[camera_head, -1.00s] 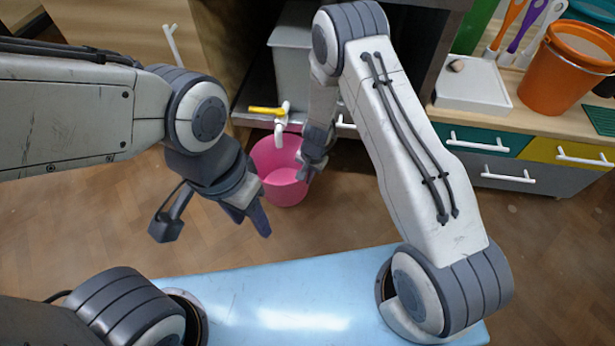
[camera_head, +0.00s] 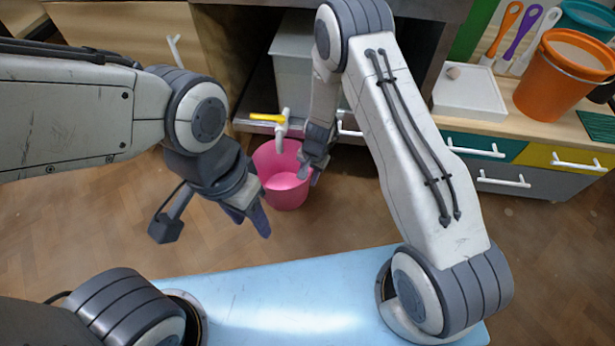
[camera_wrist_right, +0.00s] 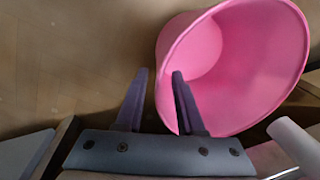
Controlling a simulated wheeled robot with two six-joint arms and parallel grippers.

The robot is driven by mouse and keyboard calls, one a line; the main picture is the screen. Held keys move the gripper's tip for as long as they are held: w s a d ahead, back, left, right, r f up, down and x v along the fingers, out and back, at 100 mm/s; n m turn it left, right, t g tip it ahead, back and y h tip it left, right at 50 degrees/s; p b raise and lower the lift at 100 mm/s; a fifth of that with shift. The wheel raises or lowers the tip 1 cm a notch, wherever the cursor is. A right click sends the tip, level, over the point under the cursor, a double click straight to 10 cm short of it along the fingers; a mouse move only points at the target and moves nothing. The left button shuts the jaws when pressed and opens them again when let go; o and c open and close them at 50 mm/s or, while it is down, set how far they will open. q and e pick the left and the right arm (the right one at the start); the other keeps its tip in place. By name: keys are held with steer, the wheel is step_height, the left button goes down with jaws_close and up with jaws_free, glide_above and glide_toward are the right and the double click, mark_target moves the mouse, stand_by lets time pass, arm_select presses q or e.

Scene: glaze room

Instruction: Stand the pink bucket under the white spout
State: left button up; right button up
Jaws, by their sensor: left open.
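The pink bucket (camera_head: 287,190) stands upright on the floor in front of the low shelf in the head view. The white spout (camera_head: 281,133), with a yellow lever, overlaps the bucket's back rim in this view; I cannot tell its exact depth over the opening. My right gripper (camera_head: 312,173) is at the bucket's right rim. In the right wrist view the bucket (camera_wrist_right: 265,60) shows its open mouth. The right gripper's fingers (camera_wrist_right: 160,85) are apart, one outside the rim, one over the opening. My left gripper (camera_head: 250,222) is open and empty, left of the bucket.
A grey tank (camera_head: 292,75) stands on the shelf behind the spout. Drawers with white handles (camera_head: 500,180) stand at the right, under a counter holding a white tray (camera_head: 470,100) and an orange bucket (camera_head: 550,90).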

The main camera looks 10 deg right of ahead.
steer(key=s+a+r+n+p, duration=0.2)
steer(key=s+a+r, duration=0.1)
steer(key=r, duration=0.5)
steer(key=s+a+r+n+y+p, duration=0.1)
steer(key=s+a+r+n, duration=0.1)
steer(key=r, duration=0.7)
steer(key=s+a+r+n+p, duration=0.2)
steer(key=s+a+r, duration=0.1)
steer(key=r, duration=0.5)
steer(key=s+d+r+n, duration=0.2)
steer(key=s+r+n, duration=0.2)
steer(key=s, duration=0.5)
steer(key=s+d+r+n+g+h, duration=0.1)
steer(key=s+r+n, duration=0.3)
steer(key=s+r, duration=0.4)
steer(key=shift+s+d+r+n, duration=0.3)
steer(key=shift+s+d+n, duration=0.15)
steer(key=shift+s, duration=0.6)
step_height(320, 180, up, 49)
steer(key=p, duration=4.8)
steer(key=shift+p, duration=0.35)
